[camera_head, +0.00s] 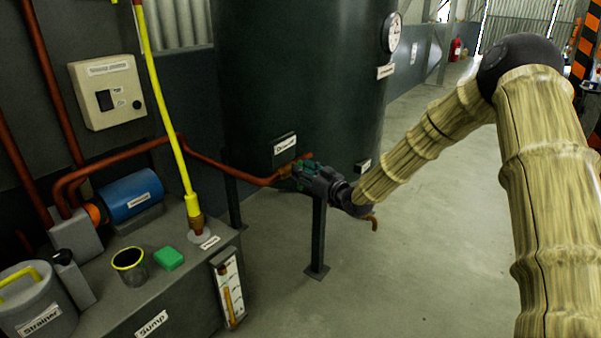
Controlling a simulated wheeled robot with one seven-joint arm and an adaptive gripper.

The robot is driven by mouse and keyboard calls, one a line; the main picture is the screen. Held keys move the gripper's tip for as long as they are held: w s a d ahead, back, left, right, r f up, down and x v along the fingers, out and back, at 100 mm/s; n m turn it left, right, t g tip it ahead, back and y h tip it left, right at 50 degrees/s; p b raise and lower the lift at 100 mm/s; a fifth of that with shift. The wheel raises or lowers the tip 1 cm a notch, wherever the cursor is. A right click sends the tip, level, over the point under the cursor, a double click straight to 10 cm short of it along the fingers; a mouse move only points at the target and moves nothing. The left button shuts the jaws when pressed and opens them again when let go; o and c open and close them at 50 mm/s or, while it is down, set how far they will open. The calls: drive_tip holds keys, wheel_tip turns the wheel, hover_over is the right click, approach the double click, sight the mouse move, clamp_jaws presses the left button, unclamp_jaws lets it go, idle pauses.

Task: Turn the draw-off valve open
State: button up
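The draw-off valve sits low on the front of the dark tank, just under a white label (284,143) that seems to read "Draw-off". A small orange-brown part of the valve (286,169) shows where the copper pipe meets it. My gripper (299,170), dark with teal parts, is at the valve and covers most of it. The valve's handle and its position are hidden. I cannot tell whether the fingers touch the handle or are closed on it. A short brown spout (374,223) shows below my wrist.
The dark tank (300,60) stands behind the valve, with a round gauge (391,32). A post (319,240) stands below my gripper. The sump (190,300) at left bears a blue motor (130,195), a cup (130,268) and a green block (169,258). Floor at right is clear.

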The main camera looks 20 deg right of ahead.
drive_tip(key=shift+x, duration=1.2)
clamp_jaws()
